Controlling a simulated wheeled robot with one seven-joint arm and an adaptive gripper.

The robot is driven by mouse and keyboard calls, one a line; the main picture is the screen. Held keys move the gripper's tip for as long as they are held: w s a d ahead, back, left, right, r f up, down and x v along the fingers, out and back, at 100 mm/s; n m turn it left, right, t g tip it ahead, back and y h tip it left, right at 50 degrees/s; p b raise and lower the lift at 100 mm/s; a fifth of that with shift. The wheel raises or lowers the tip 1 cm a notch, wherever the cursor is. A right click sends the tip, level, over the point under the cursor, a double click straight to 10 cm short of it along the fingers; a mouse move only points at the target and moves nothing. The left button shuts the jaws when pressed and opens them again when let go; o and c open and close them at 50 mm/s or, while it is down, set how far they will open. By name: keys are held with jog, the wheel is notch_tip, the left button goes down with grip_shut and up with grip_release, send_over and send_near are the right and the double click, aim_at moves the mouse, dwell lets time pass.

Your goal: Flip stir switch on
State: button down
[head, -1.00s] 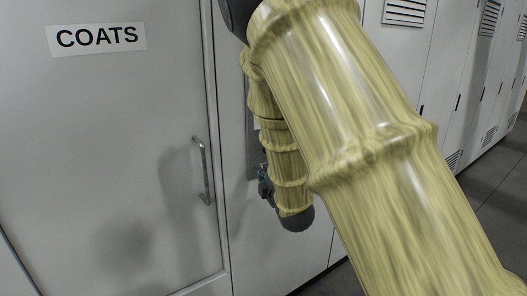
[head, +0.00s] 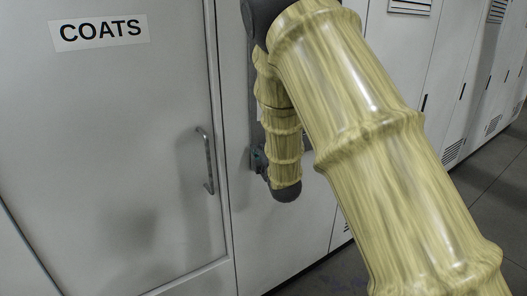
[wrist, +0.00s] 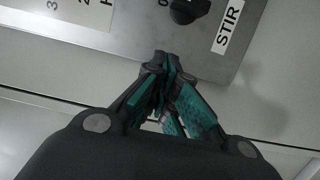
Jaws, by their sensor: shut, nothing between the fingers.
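The stir switch is a black rotary knob (wrist: 184,10) at the top of the wrist view, cut off by the frame's upper edge. It sits on a grey metal panel (wrist: 120,38), left of a white label reading STIR (wrist: 228,27). My gripper (wrist: 167,58) is shut and empty, with teal pads on its fingers. Its tips lie just below the knob in the picture, over the panel's lower edge; I cannot tell whether they touch the panel. In the head view my arm hides the knob and most of the panel.
A second label (wrist: 95,10) with part of a dial scale is at the upper left of the wrist view. In the head view, a grey door marked COATS (head: 100,32) with a handle (head: 206,160) stands left. Lockers (head: 455,90) line the right, beside open floor.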

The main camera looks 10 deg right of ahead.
aim_at(259, 139)
jog(key=w+p, duration=0.1)
jog(key=w, duration=0.1)
jog(key=shift+w+r, duration=0.15)
jog(key=shift+w, duration=0.2)
jog(key=shift+w+d+p, duration=0.15)
jog(key=shift+d+p, duration=0.15)
jog(key=shift+d, duration=0.2)
jog(key=shift+w+d+p, duration=0.15)
jog(key=shift+d+p, duration=0.1)
jog(key=shift+d, duration=0.25)
jog(key=shift+w+d+p, duration=0.25)
jog(key=shift+d+p, duration=0.05)
jog(key=shift+d, duration=0.4)
